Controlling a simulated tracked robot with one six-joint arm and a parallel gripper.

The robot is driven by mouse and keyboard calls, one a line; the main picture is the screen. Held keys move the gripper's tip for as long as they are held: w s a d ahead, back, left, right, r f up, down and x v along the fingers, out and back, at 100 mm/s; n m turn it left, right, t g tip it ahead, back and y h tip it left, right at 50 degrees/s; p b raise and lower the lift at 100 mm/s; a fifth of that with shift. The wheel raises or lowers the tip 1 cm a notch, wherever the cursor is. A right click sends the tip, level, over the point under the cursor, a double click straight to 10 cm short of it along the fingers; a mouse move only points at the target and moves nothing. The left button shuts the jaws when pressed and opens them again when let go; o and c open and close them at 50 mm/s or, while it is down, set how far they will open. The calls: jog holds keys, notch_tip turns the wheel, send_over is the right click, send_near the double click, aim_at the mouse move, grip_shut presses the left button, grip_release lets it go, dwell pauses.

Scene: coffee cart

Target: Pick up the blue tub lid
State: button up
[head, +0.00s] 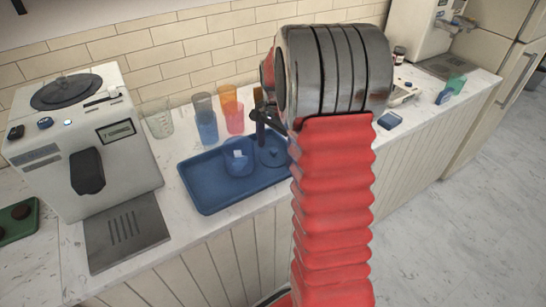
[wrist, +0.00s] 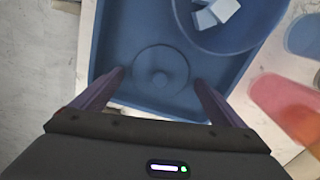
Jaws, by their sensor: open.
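In the head view my gripper (head: 266,125) shows dark over the lid. The blue tub (head: 238,160) stands left of the lid, with pale blue cubes (wrist: 215,13) inside.
Blue, orange and red cups (head: 234,120) stand behind the tray. A clear measuring cup (head: 157,120) is further left. A coffee machine (head: 95,150) stands on the left. The tray's front left part is bare.

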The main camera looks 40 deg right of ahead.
jog(key=shift+c, duration=0.3)
jog(key=c, duration=1.1)
jog(key=shift+o, duration=0.2)
notch_tip(320, 180, up, 9)
jog(key=shift+f, duration=0.1)
jog(key=shift+r, duration=0.6)
